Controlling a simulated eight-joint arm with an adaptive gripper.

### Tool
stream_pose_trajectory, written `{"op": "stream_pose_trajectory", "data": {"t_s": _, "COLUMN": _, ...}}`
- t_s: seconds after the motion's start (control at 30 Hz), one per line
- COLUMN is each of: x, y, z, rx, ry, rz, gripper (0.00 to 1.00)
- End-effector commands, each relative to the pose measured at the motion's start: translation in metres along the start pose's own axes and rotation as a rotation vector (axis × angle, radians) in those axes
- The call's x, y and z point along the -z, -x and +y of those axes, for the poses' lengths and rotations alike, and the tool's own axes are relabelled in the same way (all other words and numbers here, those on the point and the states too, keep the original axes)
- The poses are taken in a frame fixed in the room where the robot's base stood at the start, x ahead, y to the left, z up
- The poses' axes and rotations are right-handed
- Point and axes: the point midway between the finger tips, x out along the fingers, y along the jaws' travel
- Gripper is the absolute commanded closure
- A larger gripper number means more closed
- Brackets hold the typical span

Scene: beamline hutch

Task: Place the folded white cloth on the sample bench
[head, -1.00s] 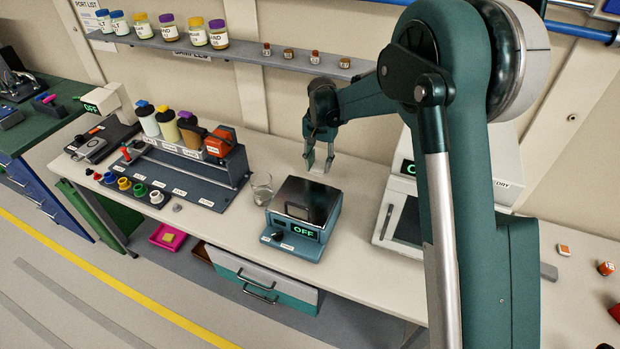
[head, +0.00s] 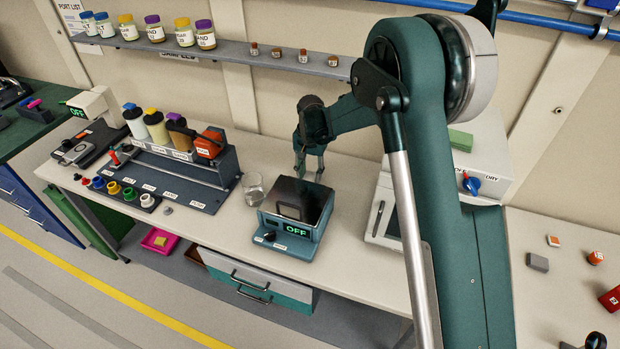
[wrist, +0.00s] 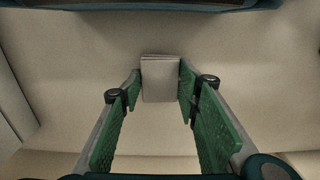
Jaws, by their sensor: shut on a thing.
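The folded white cloth (wrist: 161,80) shows in the wrist view as a small pale block between the two green finger pads. My gripper (wrist: 161,92) is shut on it, one pad at each side. In the head view, my gripper (head: 309,177) points down behind the teal device with the "OFF" display. The cloth is hard to make out there against the pale bench. The sample bench (head: 350,210) is the long pale table below my gripper. I cannot tell whether the cloth touches the bench.
The teal device (head: 295,215) stands in front of my gripper, with a glass beaker (head: 254,188) to its left. A bottle rack (head: 178,165) stands further left. A white oven-like box (head: 383,215) is to the right. A shelf of jars (head: 230,55) runs along the wall behind.

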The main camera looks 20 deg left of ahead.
Motion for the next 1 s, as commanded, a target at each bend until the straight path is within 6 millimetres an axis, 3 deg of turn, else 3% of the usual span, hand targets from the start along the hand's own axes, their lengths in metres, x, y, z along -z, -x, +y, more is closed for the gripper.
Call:
{"op": "stream_pose_trajectory", "data": {"t_s": 0.17, "x": 0.000, "y": -0.013, "z": 0.000, "rx": 0.000, "ry": 0.000, "rz": 0.000, "gripper": 0.73}}
{"op": "stream_pose_trajectory", "data": {"t_s": 0.63, "x": 0.000, "y": -0.018, "z": 0.000, "rx": 0.000, "ry": 0.000, "rz": 0.000, "gripper": 0.73}}
{"op": "stream_pose_trajectory", "data": {"t_s": 0.67, "x": 0.000, "y": -0.018, "z": 0.000, "rx": 0.000, "ry": 0.000, "rz": 0.000, "gripper": 0.63}}
{"op": "stream_pose_trajectory", "data": {"t_s": 0.73, "x": 0.000, "y": -0.017, "z": 0.000, "rx": 0.000, "ry": 0.000, "rz": 0.000, "gripper": 0.54}}
{"op": "stream_pose_trajectory", "data": {"t_s": 1.0, "x": 0.000, "y": -0.017, "z": 0.000, "rx": 0.000, "ry": 0.000, "rz": 0.000, "gripper": 0.52}}
